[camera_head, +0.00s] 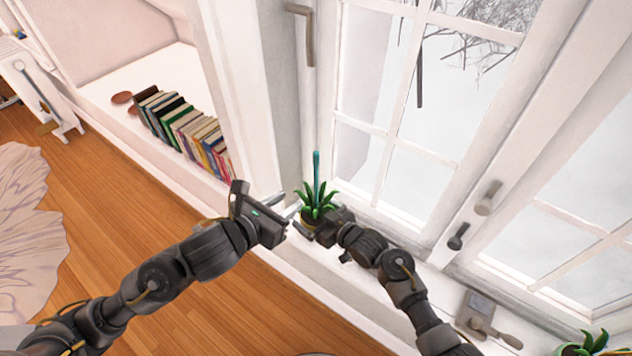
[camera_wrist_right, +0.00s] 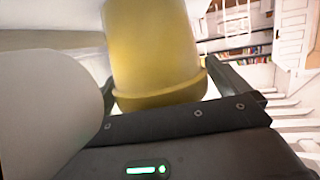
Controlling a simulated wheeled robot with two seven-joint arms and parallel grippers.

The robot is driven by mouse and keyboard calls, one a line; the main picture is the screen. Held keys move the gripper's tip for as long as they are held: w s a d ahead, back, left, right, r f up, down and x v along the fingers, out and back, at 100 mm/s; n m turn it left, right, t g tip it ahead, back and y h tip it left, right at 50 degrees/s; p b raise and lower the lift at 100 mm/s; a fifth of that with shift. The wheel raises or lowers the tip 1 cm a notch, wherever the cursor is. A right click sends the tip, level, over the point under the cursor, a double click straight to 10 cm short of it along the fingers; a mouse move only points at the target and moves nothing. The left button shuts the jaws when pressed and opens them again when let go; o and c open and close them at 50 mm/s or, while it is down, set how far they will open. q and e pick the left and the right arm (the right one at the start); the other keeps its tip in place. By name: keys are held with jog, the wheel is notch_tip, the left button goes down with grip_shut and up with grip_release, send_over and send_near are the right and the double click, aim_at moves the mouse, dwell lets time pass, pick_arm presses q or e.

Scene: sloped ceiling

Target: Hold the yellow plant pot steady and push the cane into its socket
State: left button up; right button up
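The yellow plant pot (camera_head: 308,222) stands on the white window sill, with green leaves (camera_head: 318,200) above it. In the right wrist view the pot (camera_wrist_right: 155,50) fills the space between my right fingers and looks gripped near its rim. The teal cane (camera_head: 316,168) stands roughly upright among the leaves; its lower end and the socket are hidden. My right gripper (camera_head: 322,228) is at the pot from the right. My left gripper (camera_head: 290,208) is just left of the plant, apart from the cane; whether its fingers are open is unclear.
A row of books (camera_head: 183,130) stands on the white ledge at the left. The window (camera_head: 400,120) and its handles (camera_head: 458,237) are behind and right of the plant. Another plant (camera_head: 590,345) is at the lower right corner.

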jog(key=shift+s, duration=0.1)
jog(key=v, duration=1.1)
jog(key=shift+s+d, duration=0.25)
jog(key=shift+s, duration=0.05)
jog(key=shift+r, duration=0.1)
